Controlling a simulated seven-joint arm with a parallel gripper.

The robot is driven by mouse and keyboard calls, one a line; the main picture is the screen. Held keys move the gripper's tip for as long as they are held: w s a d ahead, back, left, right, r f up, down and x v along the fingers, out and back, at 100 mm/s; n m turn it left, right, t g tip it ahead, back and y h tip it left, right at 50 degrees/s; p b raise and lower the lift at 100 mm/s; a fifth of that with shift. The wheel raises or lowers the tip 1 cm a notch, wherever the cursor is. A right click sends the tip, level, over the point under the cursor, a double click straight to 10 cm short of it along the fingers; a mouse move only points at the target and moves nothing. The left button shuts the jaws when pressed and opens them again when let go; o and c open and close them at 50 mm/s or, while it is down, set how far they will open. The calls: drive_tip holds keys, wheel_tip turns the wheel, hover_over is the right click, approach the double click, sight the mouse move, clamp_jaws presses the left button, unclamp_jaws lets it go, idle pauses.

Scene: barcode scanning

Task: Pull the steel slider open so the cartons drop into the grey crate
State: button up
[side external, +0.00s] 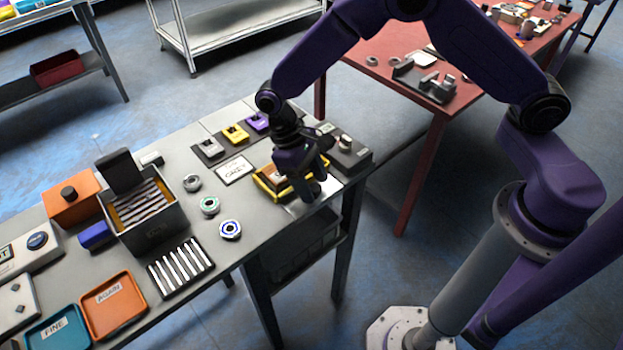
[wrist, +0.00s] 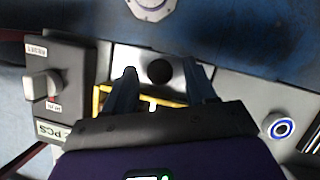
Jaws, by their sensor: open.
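The steel slider (side external: 299,208) is a bright flat plate at the near edge of the bench, beside a yellow frame (side external: 262,184). In the wrist view the slider (wrist: 130,57) carries a round black knob (wrist: 159,72). My gripper (side external: 318,190) is low over the slider, its fingers pointing down. In the wrist view my gripper (wrist: 162,72) is open, with one finger on each side of the knob; contact cannot be told. Brown carton shows in the yellow frame, partly hidden by my gripper. A dark grey crate (side external: 305,245) sits under the bench below the slider.
A grey box with a knob (side external: 346,150) stands right of the yellow frame; its knob also shows in the wrist view (wrist: 40,87). Grey, yellow and purple blocks (side external: 234,133) lie behind. Several ring rolls (side external: 230,230) and a slatted rack (side external: 180,266) lie left.

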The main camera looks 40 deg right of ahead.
clamp_jaws()
drive_tip(key=s, duration=0.8)
drive_tip(key=shift+s, duration=0.2)
unclamp_jaws()
drive_tip(key=v, duration=1.7)
drive_tip(key=shift+w+r, duration=0.2)
drive_tip(key=shift+w, duration=0.05)
